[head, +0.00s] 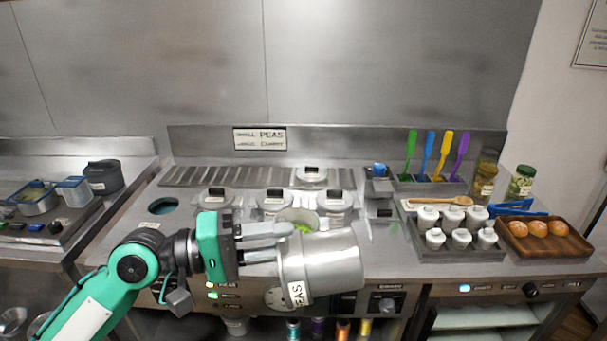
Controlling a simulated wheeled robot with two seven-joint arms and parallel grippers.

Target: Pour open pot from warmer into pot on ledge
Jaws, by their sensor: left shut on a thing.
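My left gripper (262,243) is shut on a large metal pot (325,265) with a PEAS label. It holds the pot tilted well over on its side above the front of the warmer (150,238). I cannot see into the held pot. Just behind it, an open round container (290,215) with green contents shows partly; the held pot and my fingers hide its lower part. I cannot tell whether the two touch. A dark pot (103,178) stands on the left counter; I cannot tell whether it is the ledge pot. My right gripper is not in view.
Several lidded pots sit in the warmer, one at the left (214,200) and one at the back (312,176). An empty round well (163,206) is at the left. At the right are white shakers (461,238) and a wooden tray of buns (570,245).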

